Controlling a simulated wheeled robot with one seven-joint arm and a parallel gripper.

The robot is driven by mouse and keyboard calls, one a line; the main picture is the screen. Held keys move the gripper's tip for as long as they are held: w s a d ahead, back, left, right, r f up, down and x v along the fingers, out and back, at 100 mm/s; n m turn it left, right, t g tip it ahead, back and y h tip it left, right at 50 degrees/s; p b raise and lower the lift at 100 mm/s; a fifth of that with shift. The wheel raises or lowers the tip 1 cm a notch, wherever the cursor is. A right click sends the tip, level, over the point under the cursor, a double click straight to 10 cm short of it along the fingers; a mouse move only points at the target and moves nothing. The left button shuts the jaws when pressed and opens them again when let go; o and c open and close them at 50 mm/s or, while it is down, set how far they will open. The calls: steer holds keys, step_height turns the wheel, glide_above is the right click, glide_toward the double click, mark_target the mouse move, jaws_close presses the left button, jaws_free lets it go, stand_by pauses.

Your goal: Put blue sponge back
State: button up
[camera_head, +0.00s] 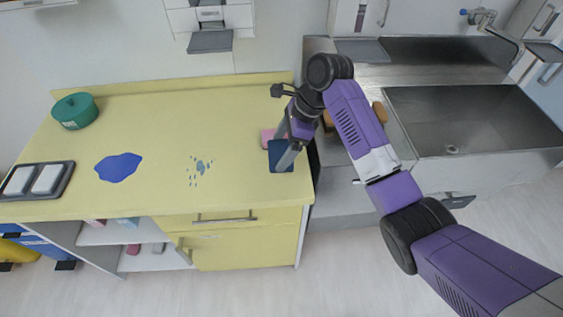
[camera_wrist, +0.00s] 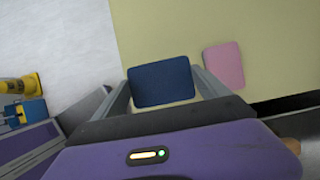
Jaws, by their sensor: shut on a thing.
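The dark blue sponge (camera_head: 281,158) is between the fingers of my gripper (camera_head: 283,148), near the right end of the yellow counter (camera_head: 140,205). In the wrist view the blue sponge (camera_wrist: 161,82) fills the gap between the two grey fingers of my gripper (camera_wrist: 163,88), which is shut on it. Whether the sponge touches the counter cannot be told. A pink sponge (camera_head: 267,137) lies on the counter just beyond it; in the wrist view this pink sponge (camera_wrist: 224,66) is to the right, apart from the blue one.
A blue puddle (camera_head: 118,167) and small blue-grey splashes (camera_head: 201,167) are on the counter. A green round container (camera_head: 75,110) and a dark tray (camera_head: 64,181) with white pieces stand at left. A steel sink (camera_head: 470,120) is at right, with brown objects beside it.

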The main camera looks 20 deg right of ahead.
steer(key=shift+f, duration=3.3)
steer(key=o, duration=1)
steer(key=shift+f, duration=0.1)
steer(key=shift+o, duration=0.2)
steer(key=b+v, duration=0.1)
steer(key=v, duration=1.1)
